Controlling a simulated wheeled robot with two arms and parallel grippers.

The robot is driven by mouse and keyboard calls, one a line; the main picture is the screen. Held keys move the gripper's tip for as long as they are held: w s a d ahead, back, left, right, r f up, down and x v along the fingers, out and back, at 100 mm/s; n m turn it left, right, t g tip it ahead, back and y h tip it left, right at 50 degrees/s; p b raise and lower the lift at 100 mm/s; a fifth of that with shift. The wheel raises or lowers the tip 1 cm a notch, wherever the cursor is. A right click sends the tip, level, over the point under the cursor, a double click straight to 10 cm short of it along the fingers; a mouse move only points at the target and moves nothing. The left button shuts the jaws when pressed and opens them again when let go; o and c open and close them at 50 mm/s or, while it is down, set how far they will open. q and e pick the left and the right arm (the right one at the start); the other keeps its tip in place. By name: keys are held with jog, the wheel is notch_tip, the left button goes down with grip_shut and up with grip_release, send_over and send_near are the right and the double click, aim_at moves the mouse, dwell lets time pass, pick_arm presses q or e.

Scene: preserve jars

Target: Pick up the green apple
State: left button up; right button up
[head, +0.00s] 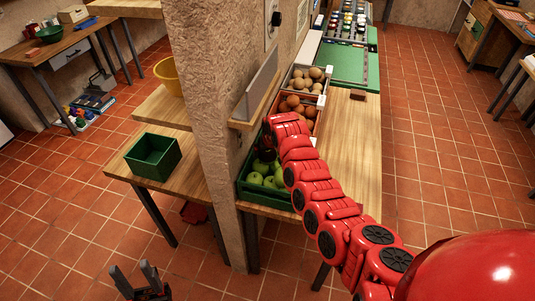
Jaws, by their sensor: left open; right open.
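Several green apples (256,179) lie in a green crate (268,200) at the near end of a long wooden counter, just right of a rough wall edge. My red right arm reaches up from the lower right and passes over the crate's right side. My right gripper (267,153) is a dark shape at the back of this crate, mostly hidden by the arm and in shadow; no apple shows clearly between its fingers. My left gripper (147,277) is at the bottom left, above the floor, with its two fingers apart and empty.
Behind the apples stand a crate of reddish-brown produce (298,105) and one of tan produce (307,78). A wall with a ledge (262,95) rises close on the left. An empty green box (153,157) sits on a lower table. The counter's right side (350,150) is mostly clear.

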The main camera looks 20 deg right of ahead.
jog(key=shift+x, duration=0.9)
jog(key=c, duration=1.3)
jog(key=shift+d, duration=0.1)
jog(key=shift+c, duration=0.2)
